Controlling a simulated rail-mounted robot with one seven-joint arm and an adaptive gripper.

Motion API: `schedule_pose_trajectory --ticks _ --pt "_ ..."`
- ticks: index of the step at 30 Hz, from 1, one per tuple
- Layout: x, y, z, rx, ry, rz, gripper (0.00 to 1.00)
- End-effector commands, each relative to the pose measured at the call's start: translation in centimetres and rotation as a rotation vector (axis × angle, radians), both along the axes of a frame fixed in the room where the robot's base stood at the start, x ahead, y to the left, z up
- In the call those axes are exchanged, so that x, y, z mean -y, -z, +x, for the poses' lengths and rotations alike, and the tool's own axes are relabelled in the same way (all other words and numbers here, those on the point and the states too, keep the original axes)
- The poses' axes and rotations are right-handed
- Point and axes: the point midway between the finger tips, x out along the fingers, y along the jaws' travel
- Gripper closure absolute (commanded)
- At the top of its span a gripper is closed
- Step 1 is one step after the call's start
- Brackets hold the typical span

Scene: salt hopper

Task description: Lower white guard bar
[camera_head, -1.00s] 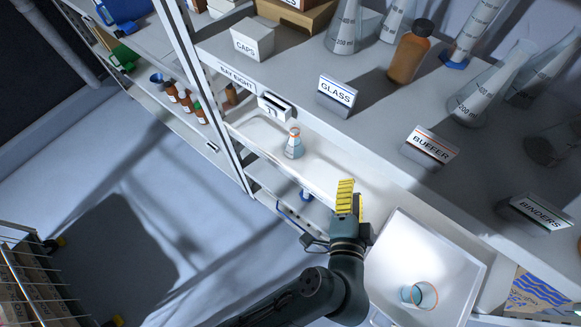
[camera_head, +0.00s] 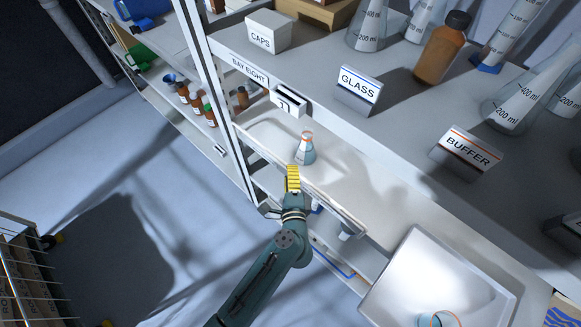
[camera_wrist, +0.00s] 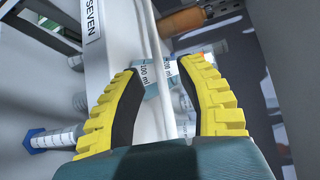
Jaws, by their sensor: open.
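A thin white guard bar (camera_head: 338,211) runs along the front of the bay eight shelf in the head view. In the wrist view the white bar (camera_wrist: 157,50) passes lengthwise between my fingers. My gripper (camera_head: 292,176) has yellow ribbed fingers and is at the front edge of that shelf. In the wrist view my gripper (camera_wrist: 162,78) is open, with one finger on each side of the bar. I cannot tell whether either finger touches it. A small flask (camera_head: 305,150) with an orange rim and bluish contents stands on the shelf just behind the bar and my gripper.
A white bin (camera_head: 400,275) stands at the lower right, with a small beaker (camera_head: 438,320) in it. The worktop above holds the GLASS sign (camera_head: 359,88), the BUFFER sign (camera_head: 466,150), flasks and a brown bottle (camera_head: 443,48). A wire cart (camera_head: 30,265) is at the left; the floor between is clear.

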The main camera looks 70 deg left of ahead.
Motion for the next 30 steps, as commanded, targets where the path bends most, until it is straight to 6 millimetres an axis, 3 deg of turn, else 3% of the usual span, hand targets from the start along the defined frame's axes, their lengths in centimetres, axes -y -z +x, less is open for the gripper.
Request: schedule_pose_trajectory --ticks 6,14,15,21,30 --pt "-2.4 0.4 0.7 0.0 0.0 0.0 0.62" --pt "-2.5 0.4 0.8 -0.001 0.0 -0.001 0.62" --pt "-2.5 0.4 0.8 -0.001 0.001 -0.001 0.64" --pt "-2.5 0.4 0.8 0.0 0.0 0.0 1.0" --pt "-2.5 0.4 0.8 0.0 0.001 -0.001 1.0"
